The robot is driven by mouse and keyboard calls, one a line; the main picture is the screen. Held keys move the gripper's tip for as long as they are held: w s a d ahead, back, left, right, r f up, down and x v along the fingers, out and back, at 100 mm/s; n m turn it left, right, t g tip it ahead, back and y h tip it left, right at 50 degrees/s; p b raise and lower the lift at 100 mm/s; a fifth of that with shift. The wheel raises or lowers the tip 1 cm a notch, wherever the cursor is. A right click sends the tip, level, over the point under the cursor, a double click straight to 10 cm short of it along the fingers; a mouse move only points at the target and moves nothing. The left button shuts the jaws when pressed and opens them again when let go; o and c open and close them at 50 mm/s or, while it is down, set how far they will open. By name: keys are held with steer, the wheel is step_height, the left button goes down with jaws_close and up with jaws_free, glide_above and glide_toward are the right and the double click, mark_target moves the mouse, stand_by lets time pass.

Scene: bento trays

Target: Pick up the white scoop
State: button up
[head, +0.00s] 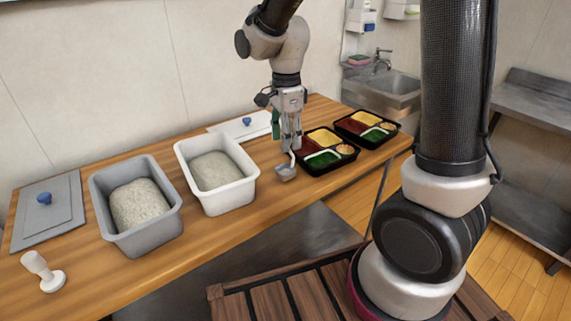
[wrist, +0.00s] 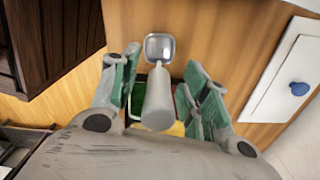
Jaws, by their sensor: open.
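The white scoop (head: 286,172) is at the table's middle right, its squarish bowl low by the wood and its handle rising toward my gripper (head: 291,146). In the wrist view the scoop's pale handle (wrist: 157,104) lies between the two green-padded fingers of my gripper (wrist: 160,72), and its bowl shows beyond them. The fingers are open, with gaps on both sides of the handle. I cannot tell whether the bowl rests on the table.
A white bin (head: 248,184) and a grey bin (head: 170,226) hold rice. Two black bento trays (head: 330,168) (head: 380,143) stand at right, the nearer close to the scoop. A white lid (head: 228,127) lies behind, a grey lid (head: 62,213) at left.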

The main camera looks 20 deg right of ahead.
jaws_close()
steer(key=shift+r, duration=0.1)
